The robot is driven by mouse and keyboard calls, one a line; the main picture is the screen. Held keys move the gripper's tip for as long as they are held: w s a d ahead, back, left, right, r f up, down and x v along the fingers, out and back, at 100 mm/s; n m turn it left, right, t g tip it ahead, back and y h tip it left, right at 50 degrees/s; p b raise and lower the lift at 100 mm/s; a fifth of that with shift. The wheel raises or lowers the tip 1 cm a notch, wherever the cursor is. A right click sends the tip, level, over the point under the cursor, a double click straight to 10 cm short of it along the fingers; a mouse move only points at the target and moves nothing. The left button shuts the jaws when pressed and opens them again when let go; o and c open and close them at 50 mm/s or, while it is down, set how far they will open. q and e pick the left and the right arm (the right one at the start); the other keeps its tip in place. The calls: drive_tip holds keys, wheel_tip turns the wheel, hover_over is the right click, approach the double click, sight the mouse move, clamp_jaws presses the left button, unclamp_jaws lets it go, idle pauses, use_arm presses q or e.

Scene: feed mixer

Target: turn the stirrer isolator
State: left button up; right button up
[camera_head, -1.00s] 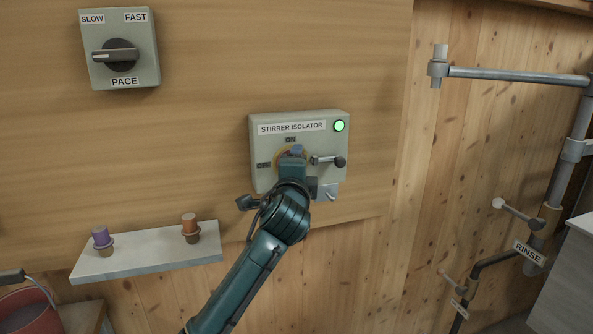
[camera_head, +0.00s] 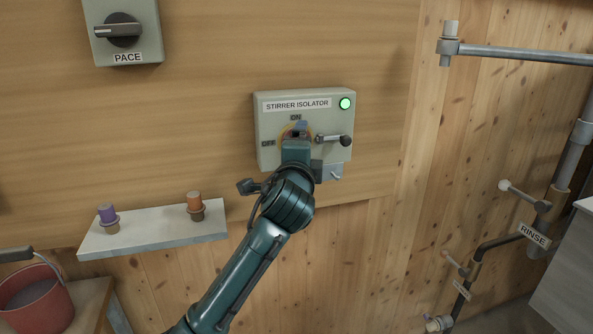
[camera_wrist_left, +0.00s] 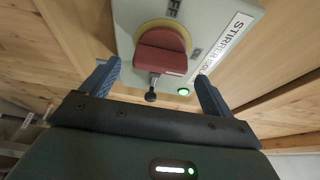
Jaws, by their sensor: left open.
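The stirrer isolator is a grey box (camera_head: 331,105) on the wooden wall, with a lit green lamp (camera_head: 345,103) and ON and OFF marks. Its red handle (camera_wrist_left: 162,52) on a yellow disc (camera_wrist_left: 163,27) shows in the left wrist view. My left gripper (camera_head: 298,130) is in front of the handle and hides most of it in the head view. In the left wrist view its open fingers (camera_wrist_left: 157,74) stand either side of the handle with gaps. I cannot tell how deep they reach. My right gripper is not in view.
A short lever with a dark knob (camera_head: 345,141) juts out at the box's right, close to my gripper. The PACE switch (camera_head: 122,30) is at the upper left. A shelf (camera_head: 150,240) with two capped plugs is lower left. RINSE pipes (camera_head: 490,240) are at the right.

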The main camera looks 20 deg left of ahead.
use_arm(q)
drive_tip(key=b+v, duration=0.1)
drive_tip(key=v, duration=0.9)
drive_tip(key=shift+s+b, duration=0.3)
drive_tip(key=s+d+f+n+g+h, duration=0.1)
drive_tip(key=s+f+n+g+h, duration=0.1)
drive_tip(key=f, duration=1)
drive_tip(key=s+d+f+n+g+h, duration=0.1)
drive_tip(key=f+n+g+h, duration=0.15)
drive_tip(key=f, duration=0.95)
drive_tip(key=s+a+f+n+g+h, duration=0.1)
drive_tip(key=s+f+n, duration=0.7)
drive_tip(key=s+f, duration=1.1)
drive_tip(key=shift+s+a+f+g+h, duration=0.15)
drive_tip(key=shift+f+g+h, duration=0.2)
drive_tip(key=shift+g+h, duration=0.45)
drive_tip(key=shift+n, duration=0.25)
